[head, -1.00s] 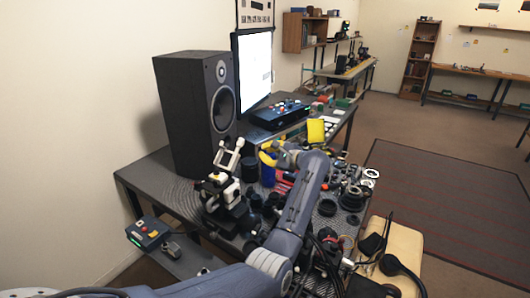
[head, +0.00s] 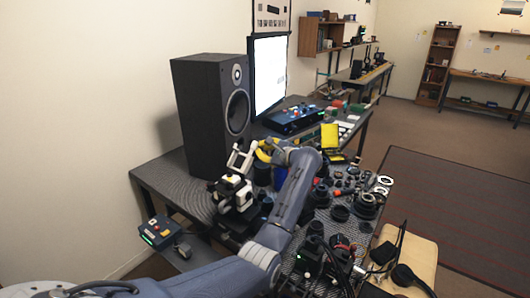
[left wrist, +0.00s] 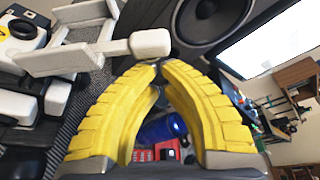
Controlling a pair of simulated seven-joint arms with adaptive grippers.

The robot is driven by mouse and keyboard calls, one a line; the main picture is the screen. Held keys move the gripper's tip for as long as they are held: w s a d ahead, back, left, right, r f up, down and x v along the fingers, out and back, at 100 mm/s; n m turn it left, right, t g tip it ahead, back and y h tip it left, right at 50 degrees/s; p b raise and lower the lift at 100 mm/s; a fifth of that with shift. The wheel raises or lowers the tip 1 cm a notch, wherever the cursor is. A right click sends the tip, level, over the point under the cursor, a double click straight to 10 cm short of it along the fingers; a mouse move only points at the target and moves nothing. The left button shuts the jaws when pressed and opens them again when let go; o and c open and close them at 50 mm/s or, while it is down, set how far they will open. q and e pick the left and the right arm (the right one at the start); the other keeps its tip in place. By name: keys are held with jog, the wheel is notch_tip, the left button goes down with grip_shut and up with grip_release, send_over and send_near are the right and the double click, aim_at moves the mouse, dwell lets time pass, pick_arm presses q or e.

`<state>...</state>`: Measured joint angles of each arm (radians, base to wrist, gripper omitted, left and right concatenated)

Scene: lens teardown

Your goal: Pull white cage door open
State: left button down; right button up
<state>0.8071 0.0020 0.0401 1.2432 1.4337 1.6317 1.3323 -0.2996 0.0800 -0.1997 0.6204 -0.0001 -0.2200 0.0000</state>
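The white cage device (head: 232,192) stands on the near left part of the table, with its white door frame (head: 240,160) raised above it. In the left wrist view the white door bar (left wrist: 75,60) runs in from the left and ends in a rounded white block (left wrist: 150,43). My left gripper (head: 262,151) is beside the frame's upper end. Its yellow fingers (left wrist: 158,66) bow out and come together at the tips, right by the block. I see nothing clearly held between them. My right gripper is in neither view.
A tall black speaker (head: 215,100) and a monitor (head: 268,72) stand behind the device. Several dark lens parts (head: 340,212) crowd the table to the right. A control box (head: 160,232) sits at the front left. A blue cylinder (left wrist: 160,130) lies beyond my fingers.

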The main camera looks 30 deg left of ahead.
aim_at(258, 144)
pick_arm(q)
jog(key=shift+s+r, duration=0.15)
jog(key=shift+s, duration=0.05)
jog(key=shift+r, duration=0.1)
jog(key=shift+s+a+r+n+t, duration=0.1)
jog(key=shift+s+r+n+t, duration=0.15)
jog(key=shift+s+r+n, duration=0.4)
jog(key=shift+s+r+n+t, duration=0.25)
jog(key=shift+s+r+n, duration=0.15)
jog(key=shift+r+n, duration=0.35)
